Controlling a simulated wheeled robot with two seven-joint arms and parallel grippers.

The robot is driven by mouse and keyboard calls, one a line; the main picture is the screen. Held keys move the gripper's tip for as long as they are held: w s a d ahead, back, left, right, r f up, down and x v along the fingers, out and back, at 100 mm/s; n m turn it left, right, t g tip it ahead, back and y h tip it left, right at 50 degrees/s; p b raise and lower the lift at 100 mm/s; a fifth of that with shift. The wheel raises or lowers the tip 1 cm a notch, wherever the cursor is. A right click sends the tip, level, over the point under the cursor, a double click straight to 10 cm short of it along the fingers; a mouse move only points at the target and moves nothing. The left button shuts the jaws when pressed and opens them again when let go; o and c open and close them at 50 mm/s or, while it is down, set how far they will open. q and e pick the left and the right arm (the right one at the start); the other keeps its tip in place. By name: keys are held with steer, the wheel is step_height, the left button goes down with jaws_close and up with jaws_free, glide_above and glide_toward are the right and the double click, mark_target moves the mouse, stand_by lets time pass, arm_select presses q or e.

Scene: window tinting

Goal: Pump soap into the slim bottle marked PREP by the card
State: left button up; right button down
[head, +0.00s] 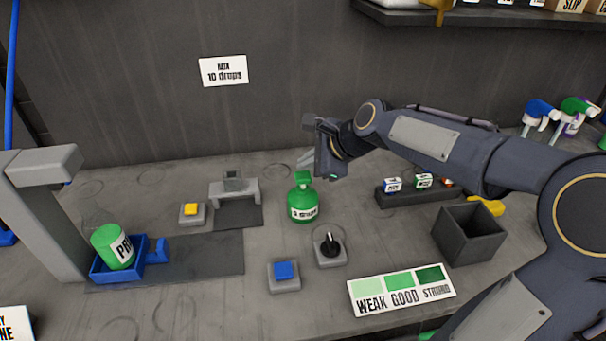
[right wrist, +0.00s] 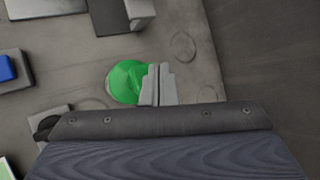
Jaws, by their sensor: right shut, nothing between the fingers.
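A green bottle marked PR… (head: 115,247), its label partly turned away, leans in a blue holder (head: 103,274) at the left. A green pump bottle (head: 302,207) with a white label and green head stands mid-bench; it also shows in the right wrist view (right wrist: 122,82). My right gripper (head: 308,156) is shut and empty, just above and behind the pump head; contact cannot be told. In the right wrist view its fingers (right wrist: 157,84) overlap the bottle's edge. A card (head: 400,290) reads WEAK, GOOD, STRONG under three green shades. A wall card (head: 223,71) mentions 10 drops. My left gripper is out of view.
A grey post (head: 45,220) overhangs the blue holder. A yellow button (head: 191,210), blue button (head: 284,271) and black-knobbed switch (head: 330,246) surround the pump bottle. A grey bracket (head: 234,190) stands behind. A dark bin (head: 468,235) and small-bottle rack (head: 425,198) are right.

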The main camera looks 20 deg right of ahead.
mark_target(308, 177)
steer(key=shift+f, duration=0.1)
stand_by(0.7)
steer(key=shift+f, duration=0.35)
steer(key=shift+f+b, duration=0.75)
steer(key=shift+f, duration=0.25)
stand_by(1.0)
steer(key=shift+r, duration=0.15)
steer(key=shift+r+p, duration=1.25)
steer(key=shift+p, duration=0.1)
steer(key=shift+r, duration=0.1)
step_height(308, 177, up, 5)
steer(key=p, duration=0.5)
